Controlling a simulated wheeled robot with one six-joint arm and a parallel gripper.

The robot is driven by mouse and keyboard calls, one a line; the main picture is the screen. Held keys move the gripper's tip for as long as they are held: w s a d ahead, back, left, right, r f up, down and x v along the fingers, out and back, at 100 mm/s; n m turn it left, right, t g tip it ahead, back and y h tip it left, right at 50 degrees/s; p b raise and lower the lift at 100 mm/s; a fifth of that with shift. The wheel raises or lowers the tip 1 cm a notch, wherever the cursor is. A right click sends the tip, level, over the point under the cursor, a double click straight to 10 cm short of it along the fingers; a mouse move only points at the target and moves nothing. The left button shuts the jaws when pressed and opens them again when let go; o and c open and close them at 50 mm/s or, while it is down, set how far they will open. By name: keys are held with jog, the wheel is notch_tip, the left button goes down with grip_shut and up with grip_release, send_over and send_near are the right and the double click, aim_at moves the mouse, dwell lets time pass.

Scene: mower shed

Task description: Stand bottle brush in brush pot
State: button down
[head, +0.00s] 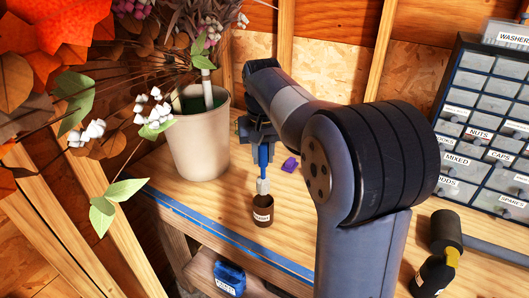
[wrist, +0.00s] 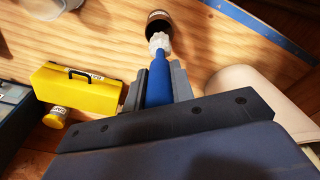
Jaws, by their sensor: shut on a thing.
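The bottle brush has a blue handle (head: 263,156) and a pale bristle head (head: 263,186); it also shows in the wrist view (wrist: 159,75). My gripper (head: 260,142) is shut on the blue handle, with one finger on each side in the wrist view (wrist: 158,88). The brush hangs about upright, bristles down. The brush pot (head: 263,212) is a small dark brown pot with a pale label, standing on the bench. The bristle tip is at the pot's mouth; I cannot tell whether it is inside or just above. The pot also shows in the wrist view (wrist: 160,20).
A large cream planter (head: 198,140) stands close to the left of my gripper. A purple object (head: 290,165) lies behind the pot. A labelled drawer cabinet (head: 490,120) is at the right. The wrist view shows a yellow toolbox (wrist: 75,86). The bench's blue-striped front edge (head: 190,210) is near the pot.

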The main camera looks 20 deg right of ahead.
aim_at(263, 182)
jog(key=shift+f+b, duration=2.5)
jog(key=shift+f, duration=1.85)
jog(key=c, duration=1.1)
grip_release()
jog(key=shift+c, duration=0.2)
jog(key=shift+r, duration=0.15)
jog(key=r, duration=0.7)
jog(key=s+r, duration=0.1)
jog(key=r, duration=0.2)
jog(key=shift+a+r, duration=0.1)
jog(key=shift+r, duration=0.15)
